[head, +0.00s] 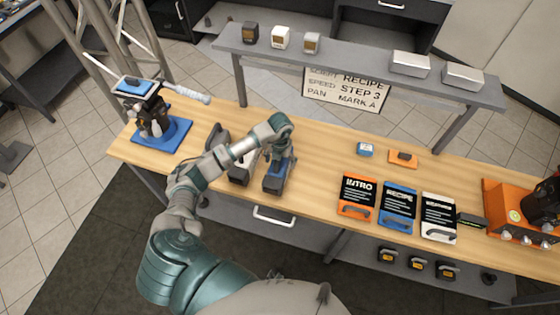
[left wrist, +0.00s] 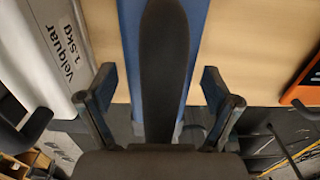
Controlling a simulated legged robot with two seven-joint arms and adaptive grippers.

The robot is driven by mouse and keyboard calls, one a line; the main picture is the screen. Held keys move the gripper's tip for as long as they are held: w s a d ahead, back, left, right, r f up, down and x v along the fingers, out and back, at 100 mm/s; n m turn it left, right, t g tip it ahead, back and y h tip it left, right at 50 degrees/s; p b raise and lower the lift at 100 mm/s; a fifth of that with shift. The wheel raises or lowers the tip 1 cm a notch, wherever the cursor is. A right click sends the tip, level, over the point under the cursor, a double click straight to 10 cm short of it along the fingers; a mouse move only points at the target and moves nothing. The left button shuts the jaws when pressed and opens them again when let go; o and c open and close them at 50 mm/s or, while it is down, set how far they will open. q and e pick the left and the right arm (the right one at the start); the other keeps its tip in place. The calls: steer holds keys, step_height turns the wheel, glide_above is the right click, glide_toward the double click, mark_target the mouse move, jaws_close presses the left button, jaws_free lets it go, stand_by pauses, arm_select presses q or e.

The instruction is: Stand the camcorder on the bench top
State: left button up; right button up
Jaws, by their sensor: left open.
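A blue thing with a long dark top grip (head: 287,172) lies on the wooden bench top (head: 320,170), under my left gripper (head: 276,153). It may be the camcorder; I cannot tell for sure. In the left wrist view its blue body (left wrist: 198,30) runs up the middle, with the dark grip (left wrist: 163,60) along it. My left gripper (left wrist: 156,92) is open, with one finger on each side of the dark grip and gaps showing. A white thing (head: 240,170) lettered "Velquar 1.5kg" lies just left of it and also shows in the wrist view (left wrist: 50,45). My right gripper is not in view.
A blue-based stand (head: 175,135) with a long handle stands at the bench's left end. Orange, blue and white cards (head: 398,207) lie to the right, before an orange unit (head: 500,200). A raised grey shelf (head: 350,61) runs behind. Bare wood lies between gripper and cards.

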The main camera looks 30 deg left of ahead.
arm_select(q)
step_height(320, 180, up, 12)
steer(key=shift+b, duration=0.4)
stand_by(0.4)
